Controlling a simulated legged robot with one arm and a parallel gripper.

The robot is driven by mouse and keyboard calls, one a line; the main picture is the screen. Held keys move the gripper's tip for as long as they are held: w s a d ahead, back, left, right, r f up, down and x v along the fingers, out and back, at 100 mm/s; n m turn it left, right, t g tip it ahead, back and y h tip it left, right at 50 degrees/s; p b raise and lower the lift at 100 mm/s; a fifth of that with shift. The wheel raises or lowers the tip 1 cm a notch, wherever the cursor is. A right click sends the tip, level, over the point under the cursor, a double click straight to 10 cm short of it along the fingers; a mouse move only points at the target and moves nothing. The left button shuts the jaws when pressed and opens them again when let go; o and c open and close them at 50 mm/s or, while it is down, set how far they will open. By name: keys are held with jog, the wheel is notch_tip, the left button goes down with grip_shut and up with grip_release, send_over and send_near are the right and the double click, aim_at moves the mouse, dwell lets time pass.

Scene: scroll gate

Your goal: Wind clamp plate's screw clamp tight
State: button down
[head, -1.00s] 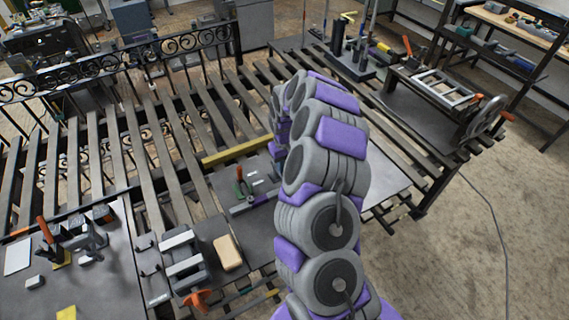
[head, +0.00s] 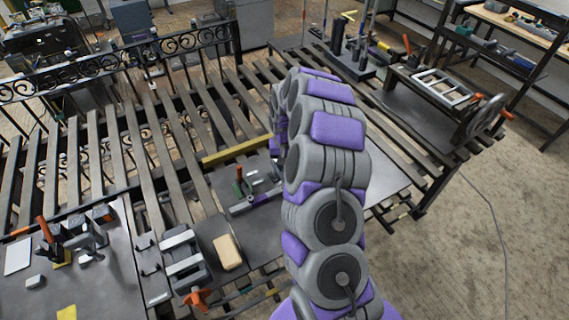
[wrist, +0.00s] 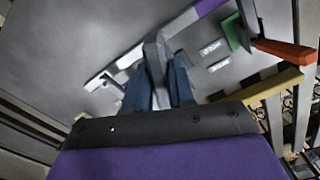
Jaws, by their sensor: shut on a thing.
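The clamp plate (head: 222,184) is a dark grey sheet lying on the slatted bench, left of my arm in the head view. It also fills the upper part of the wrist view (wrist: 70,40). On it are a green toggle clamp with an orange handle (wrist: 285,50) and a grey bar with a purple part (wrist: 205,10). My gripper (wrist: 158,78) has its blue fingers shut on a grey upright piece (wrist: 154,48), apparently part of the screw clamp. The screw and its tightness cannot be made out. My arm hides the gripper in the head view.
A yellow bar (head: 237,150) lies along the plate's far edge. A grey vise-like fixture with an orange knob (head: 184,262) and a tan block (head: 228,252) stand to the left. A framed fixture with a handwheel (head: 487,115) stands at the right end of the bench.

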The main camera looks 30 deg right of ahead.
jog(key=c, duration=1)
grip_release()
jog(key=shift+c, duration=0.2)
notch_tip(320, 180, up, 17)
jog(key=shift+r, duration=0.2)
jog(key=shift+w, duration=0.1)
